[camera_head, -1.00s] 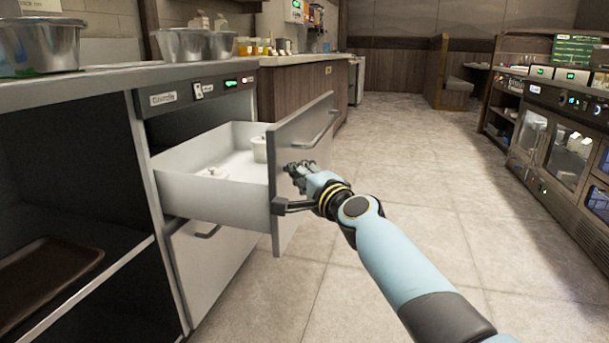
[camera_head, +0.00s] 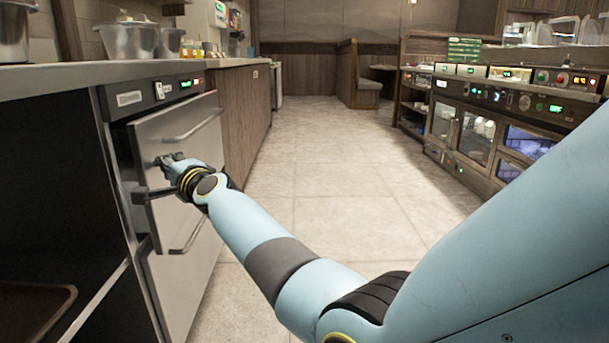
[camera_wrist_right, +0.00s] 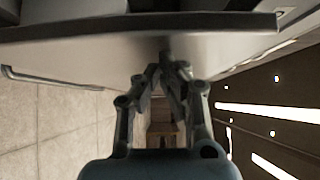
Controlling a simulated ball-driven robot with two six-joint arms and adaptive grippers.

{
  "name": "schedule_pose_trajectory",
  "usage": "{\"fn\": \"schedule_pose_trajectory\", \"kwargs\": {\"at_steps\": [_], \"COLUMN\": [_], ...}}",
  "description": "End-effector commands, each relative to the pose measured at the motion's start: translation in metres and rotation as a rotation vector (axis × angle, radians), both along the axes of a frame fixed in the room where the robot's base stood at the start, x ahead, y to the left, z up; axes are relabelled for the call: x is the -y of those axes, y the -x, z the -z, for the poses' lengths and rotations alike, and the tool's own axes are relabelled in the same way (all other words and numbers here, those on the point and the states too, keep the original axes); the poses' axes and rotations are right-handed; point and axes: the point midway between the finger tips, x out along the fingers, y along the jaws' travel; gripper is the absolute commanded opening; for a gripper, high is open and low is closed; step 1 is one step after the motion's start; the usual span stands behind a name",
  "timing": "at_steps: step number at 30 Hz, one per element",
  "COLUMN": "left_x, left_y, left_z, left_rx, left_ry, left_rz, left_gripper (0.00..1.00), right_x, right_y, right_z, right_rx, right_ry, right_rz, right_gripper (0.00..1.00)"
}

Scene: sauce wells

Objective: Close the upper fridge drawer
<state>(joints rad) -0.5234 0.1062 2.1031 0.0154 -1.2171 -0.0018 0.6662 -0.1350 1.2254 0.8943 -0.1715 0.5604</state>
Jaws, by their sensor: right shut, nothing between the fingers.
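The upper fridge drawer (camera_head: 182,117) is a grey front panel with a bar handle (camera_head: 193,127), below the control strip on the left. In the right wrist view, the fingertips (camera_wrist_right: 168,67) meet the pale panel (camera_wrist_right: 90,60); exact contact is hard to tell. My left gripper is not in view.
The lower drawer (camera_head: 185,285) is directly beneath, with its own handle (camera_head: 188,238). Metal containers (camera_head: 130,40) stand on the counter (camera_head: 60,80) above. An open dark shelf with a brown tray (camera_head: 35,308) is at left. The tiled floor (camera_head: 330,180) is clear.

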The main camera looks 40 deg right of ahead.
Motion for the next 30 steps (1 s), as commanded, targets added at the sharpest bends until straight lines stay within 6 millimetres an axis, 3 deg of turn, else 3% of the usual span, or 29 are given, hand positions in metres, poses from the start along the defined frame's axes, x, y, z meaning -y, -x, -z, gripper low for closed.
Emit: {"fn": "schedule_pose_trajectory", "kwargs": {"at_steps": [10, 30], "left_x": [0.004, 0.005], "left_y": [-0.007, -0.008], "left_z": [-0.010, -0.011], "left_rx": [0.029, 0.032], "left_ry": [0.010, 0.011], "left_rz": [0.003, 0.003], "left_gripper": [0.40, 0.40], "right_x": [-0.026, -0.032], "right_y": [-0.022, -0.024], "right_z": [0.001, 0.001], "right_rx": [-0.001, -0.003], "right_ry": [-0.001, -0.001], "right_rz": [-0.001, -0.005], "right_gripper": [0.00, 0.00]}}
